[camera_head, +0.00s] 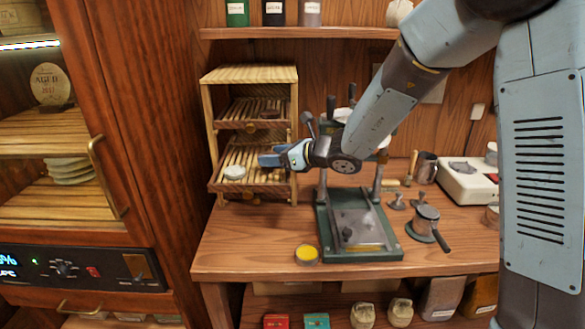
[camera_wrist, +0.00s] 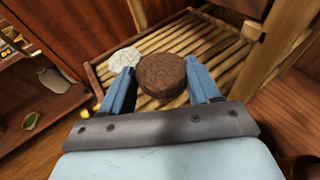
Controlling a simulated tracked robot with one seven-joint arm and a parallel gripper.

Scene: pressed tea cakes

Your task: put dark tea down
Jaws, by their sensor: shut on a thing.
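The dark tea cake (camera_wrist: 162,75) is a round brown disc between the two blue fingers of my gripper (camera_wrist: 162,84) in the wrist view. My gripper is shut on it, over the slatted bamboo tray (camera_wrist: 98,72). I cannot tell whether the cake touches the slats. In the head view my gripper (camera_head: 270,158) reaches over the lower pulled-out tray (camera_head: 232,186) of the bamboo rack, and the cake it holds is hidden. A pale round cake (camera_head: 234,172) lies on the same tray to the left; it also shows in the wrist view (camera_wrist: 123,60).
The bamboo rack's upper tray (camera_head: 236,124) holds another dark disc (camera_head: 270,113). A green press (camera_head: 355,225) stands right of the rack. A yellow-topped tin (camera_head: 306,254) sits near the table's front edge. A wooden cabinet (camera_head: 150,120) stands close on the left.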

